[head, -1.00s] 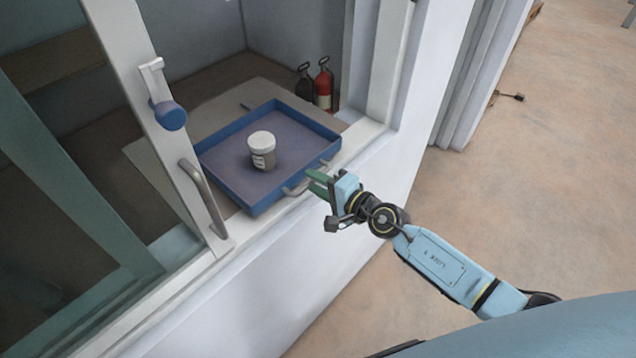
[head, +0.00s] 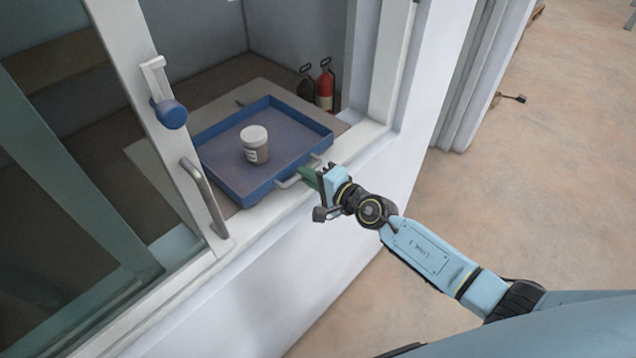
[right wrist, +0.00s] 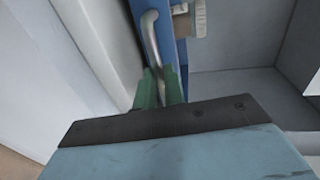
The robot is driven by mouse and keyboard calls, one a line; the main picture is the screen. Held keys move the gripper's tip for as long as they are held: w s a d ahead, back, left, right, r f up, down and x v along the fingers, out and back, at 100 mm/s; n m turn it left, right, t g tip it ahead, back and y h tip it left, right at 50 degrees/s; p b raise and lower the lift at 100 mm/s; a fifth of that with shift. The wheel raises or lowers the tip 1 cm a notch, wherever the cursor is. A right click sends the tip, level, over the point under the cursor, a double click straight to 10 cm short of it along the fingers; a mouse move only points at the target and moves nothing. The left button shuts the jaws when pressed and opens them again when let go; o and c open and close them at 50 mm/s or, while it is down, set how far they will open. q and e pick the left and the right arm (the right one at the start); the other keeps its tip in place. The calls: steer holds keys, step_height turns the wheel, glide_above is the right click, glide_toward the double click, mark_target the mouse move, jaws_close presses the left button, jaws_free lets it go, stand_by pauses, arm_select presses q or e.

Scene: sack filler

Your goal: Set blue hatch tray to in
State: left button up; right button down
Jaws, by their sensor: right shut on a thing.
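The blue tray (head: 245,194) lies in the hatch opening, with a small white-lidded jar (head: 256,146) standing upright in it. A light metal handle (head: 292,180) is on the tray's near side. My right gripper (head: 306,175) is at the right end of this handle, its green fingers shut on it. In the right wrist view the handle (right wrist: 151,38) runs down between the green fingertips (right wrist: 160,88), beside the tray's blue wall (right wrist: 169,50). The fingers hide the handle's lower end there. My left gripper is not in view.
A sliding window frame with a grey pull handle (head: 203,197) and a blue knob (head: 171,114) stands left of the tray. The white sill (head: 357,141) runs along the opening.

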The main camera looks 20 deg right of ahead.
steer(key=shift+x, duration=0.85)
steer(key=shift+r, duration=0.15)
steer(key=c, duration=1.5)
jaws_free()
steer(key=shift+s+d, duration=0.1)
steer(key=shift+s, duration=0.05)
steer(key=p+v, duration=0.1)
steer(key=v, duration=1.2)
